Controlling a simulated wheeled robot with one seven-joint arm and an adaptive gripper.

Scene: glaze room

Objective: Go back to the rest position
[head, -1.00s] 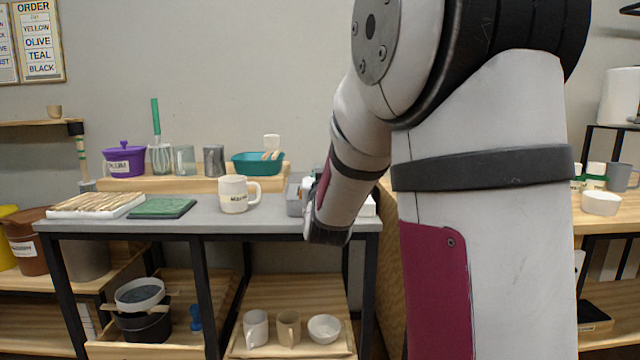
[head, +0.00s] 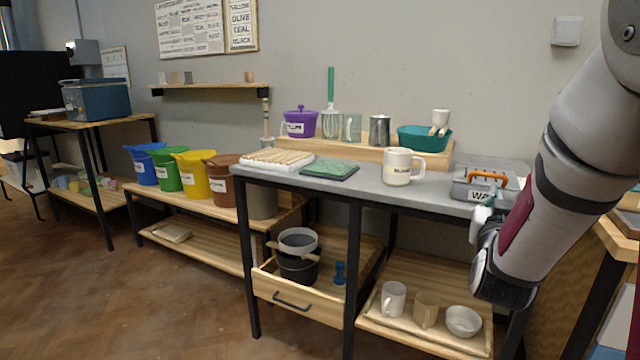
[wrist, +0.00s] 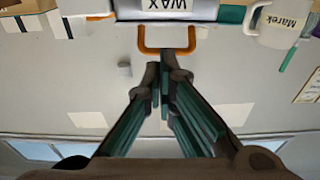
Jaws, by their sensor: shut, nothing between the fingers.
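My gripper (wrist: 160,78) shows in the wrist view with its dark, green-lined fingers together and nothing between them. In the head view, my arm hangs at the right edge and largely hides the gripper. A grey box labelled WAX (head: 461,188) with an orange handle (head: 487,175) sits at the right end of the grey worktop (head: 375,185), just behind my wrist. The wrist view, upside down, shows the WAX label (wrist: 168,5) and the orange handle (wrist: 166,50) past the fingertips. They look apart from the fingers, though the gap is hard to judge.
A white labelled mug (head: 398,168) stands left of the box. A green mat (head: 330,171) and a rack of sticks (head: 277,160) lie further left. Coloured buckets (head: 195,175) stand on a low wooden bench. The floor (head: 90,290) at front left is clear.

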